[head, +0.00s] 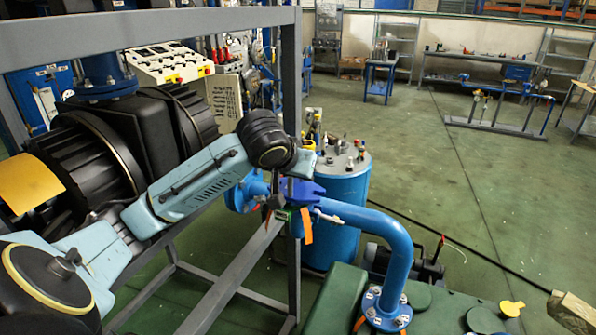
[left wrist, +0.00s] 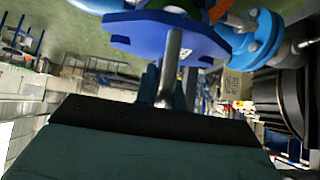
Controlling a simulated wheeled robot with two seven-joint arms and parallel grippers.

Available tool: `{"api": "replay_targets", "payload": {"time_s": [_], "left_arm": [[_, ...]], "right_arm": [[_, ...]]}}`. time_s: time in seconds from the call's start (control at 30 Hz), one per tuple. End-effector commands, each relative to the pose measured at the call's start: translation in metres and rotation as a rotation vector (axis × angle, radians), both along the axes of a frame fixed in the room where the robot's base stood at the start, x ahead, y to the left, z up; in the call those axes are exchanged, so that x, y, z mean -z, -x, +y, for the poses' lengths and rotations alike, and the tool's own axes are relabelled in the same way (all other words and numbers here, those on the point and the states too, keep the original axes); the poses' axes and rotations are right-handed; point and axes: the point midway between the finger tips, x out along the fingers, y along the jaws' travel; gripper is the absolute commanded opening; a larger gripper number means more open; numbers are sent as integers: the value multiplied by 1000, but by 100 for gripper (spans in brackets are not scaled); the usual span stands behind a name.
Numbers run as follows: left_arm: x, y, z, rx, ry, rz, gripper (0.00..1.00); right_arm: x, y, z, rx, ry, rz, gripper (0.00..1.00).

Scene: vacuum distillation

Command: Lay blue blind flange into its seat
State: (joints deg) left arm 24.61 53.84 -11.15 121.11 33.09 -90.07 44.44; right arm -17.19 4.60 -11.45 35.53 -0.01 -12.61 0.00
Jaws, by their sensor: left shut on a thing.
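The blue blind flange (head: 305,189) is a dark blue plate at the end of my left arm, beside the blue pipework in the head view. In the left wrist view the flange (left wrist: 150,36) shows large at the top, with a grey bar-like handle standing from its face. My left gripper (head: 282,190) is shut on it; the fingers are partly hidden in both views. A lighter blue pipe flange with bolts (left wrist: 262,38) lies close to its right in the wrist view. Whether the blind flange touches the pipework I cannot tell. The seat cannot be picked out surely. My right gripper is out of view.
A blue bent pipe (head: 398,245) runs right and down to a bolted flange on a green housing (head: 340,298). A blue drum (head: 345,190) with small items on top stands behind. A grey frame post (head: 291,80) rises close to my left wrist.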

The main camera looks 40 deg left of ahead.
Motion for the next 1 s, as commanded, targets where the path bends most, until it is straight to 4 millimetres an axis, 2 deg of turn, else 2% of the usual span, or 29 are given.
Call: {"api": "replay_targets", "payload": {"time_s": [0.27,0.9,0.93,1.0], "left_arm": [[1,0,0,0,0,-5,0],[16,0,0,0,0,-4,0],[15,0,0,0,0,-4,15],[15,0,0,0,0,-4,24]], "right_arm": [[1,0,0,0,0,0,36],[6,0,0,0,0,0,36],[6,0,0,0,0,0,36],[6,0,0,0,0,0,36]]}}
